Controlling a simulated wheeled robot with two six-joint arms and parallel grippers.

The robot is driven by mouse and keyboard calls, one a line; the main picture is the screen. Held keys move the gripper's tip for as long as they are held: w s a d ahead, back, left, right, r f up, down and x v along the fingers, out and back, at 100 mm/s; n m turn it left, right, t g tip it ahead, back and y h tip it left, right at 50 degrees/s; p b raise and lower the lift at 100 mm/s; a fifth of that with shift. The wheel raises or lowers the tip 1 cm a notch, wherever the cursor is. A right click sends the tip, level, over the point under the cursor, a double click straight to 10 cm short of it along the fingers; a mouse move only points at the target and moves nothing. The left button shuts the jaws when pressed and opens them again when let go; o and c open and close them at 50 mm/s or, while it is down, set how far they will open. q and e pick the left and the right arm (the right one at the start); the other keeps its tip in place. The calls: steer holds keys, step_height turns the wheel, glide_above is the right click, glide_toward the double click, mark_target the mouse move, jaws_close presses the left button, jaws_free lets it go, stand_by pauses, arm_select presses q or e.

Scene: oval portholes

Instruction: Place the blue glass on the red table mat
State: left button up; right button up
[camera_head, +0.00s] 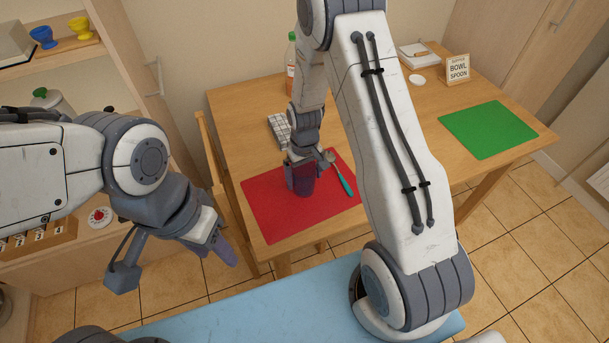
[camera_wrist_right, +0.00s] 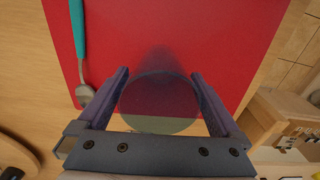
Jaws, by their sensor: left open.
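The blue glass (camera_head: 303,188), see-through and dark, is upright over the red table mat (camera_head: 265,216) in the head view. My right gripper (camera_head: 302,178) reaches down and is shut on it. In the right wrist view the glass (camera_wrist_right: 160,103) is a round shape between the two fingers (camera_wrist_right: 161,78), which appear to touch its sides. A dark shadow lies on the mat (camera_wrist_right: 220,35) beside it. I cannot tell whether its base touches the mat. My left gripper (camera_head: 222,248) is open and empty, left of the table.
A teal-handled spoon (camera_head: 340,174) lies on the mat's right part, near the glass. A checked cloth (camera_head: 279,130), a bottle (camera_head: 291,62) and a green mat (camera_head: 488,130) are on the table. A chair (camera_head: 213,165) stands at the table's left.

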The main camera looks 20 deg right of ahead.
step_height(320, 180, up, 12)
steer(key=s+a+r+n, duration=0.3)
steer(key=s+a+r, duration=0.5)
steer(key=s+a, duration=0.25)
steer(key=s+a+r+n, duration=0.1)
steer(key=s, duration=0.6)
steer(key=s+a+r+n+y, duration=0.1)
steer(key=s+a, duration=0.1)
steer(key=s, duration=0.5)
steer(key=shift+s+a+r+n+b, duration=0.15)
steer(key=shift+a+r+n+b, duration=0.1)
steer(key=shift+r+n+b, duration=0.15)
